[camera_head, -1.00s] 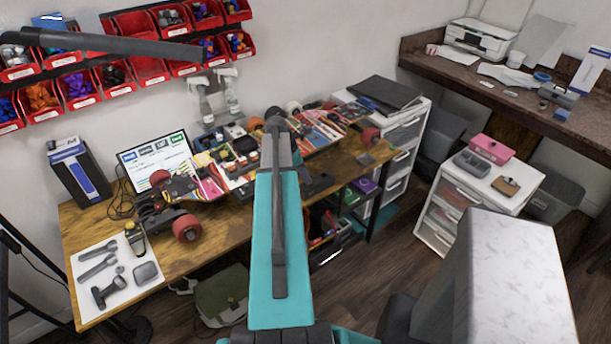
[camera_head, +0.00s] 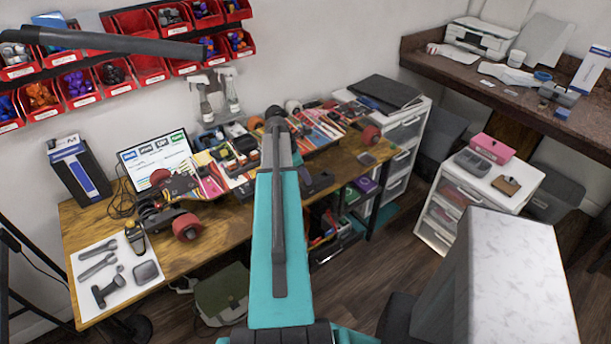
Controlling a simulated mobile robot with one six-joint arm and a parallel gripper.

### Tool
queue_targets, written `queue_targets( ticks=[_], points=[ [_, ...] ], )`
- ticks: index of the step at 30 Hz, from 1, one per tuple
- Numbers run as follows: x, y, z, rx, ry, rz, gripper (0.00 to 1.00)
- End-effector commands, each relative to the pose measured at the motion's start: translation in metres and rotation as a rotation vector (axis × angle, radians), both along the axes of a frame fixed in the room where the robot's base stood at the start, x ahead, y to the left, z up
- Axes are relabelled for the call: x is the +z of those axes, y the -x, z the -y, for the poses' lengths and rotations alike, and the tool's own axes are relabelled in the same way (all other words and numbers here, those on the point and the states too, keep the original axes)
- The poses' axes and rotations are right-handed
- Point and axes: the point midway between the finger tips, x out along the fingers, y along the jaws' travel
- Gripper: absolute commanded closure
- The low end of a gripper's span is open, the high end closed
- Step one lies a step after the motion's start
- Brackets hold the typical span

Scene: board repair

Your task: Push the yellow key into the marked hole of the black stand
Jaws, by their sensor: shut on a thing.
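My teal arm reaches up the middle of the view towards the wooden workbench (camera_head: 215,232). My gripper cannot be made out; the arm covers the place behind it. I cannot make out the yellow key, the black stand or its marked hole. A small dark shape (camera_head: 318,183) shows just right of my arm at the bench's front; I cannot tell what it is.
Skateboards with red wheels (camera_head: 187,227) and a laptop (camera_head: 155,152) crowd the bench. A white mat (camera_head: 88,305) with grey tools lies at the left. A white drawer cabinet (camera_head: 432,212) stands right. Red bins (camera_head: 150,68) hang on the wall.

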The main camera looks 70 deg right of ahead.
Motion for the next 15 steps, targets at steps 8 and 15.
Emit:
queue_targets(
  ticks=[8, 15],
  points=[
    [-0.0022, 0.0000, 0.0001, 0.000, 0.000, 0.000, 1.00],
    [-0.0022, 0.0000, 0.0000, 0.000, 0.000, 0.000, 0.79]
  ],
)
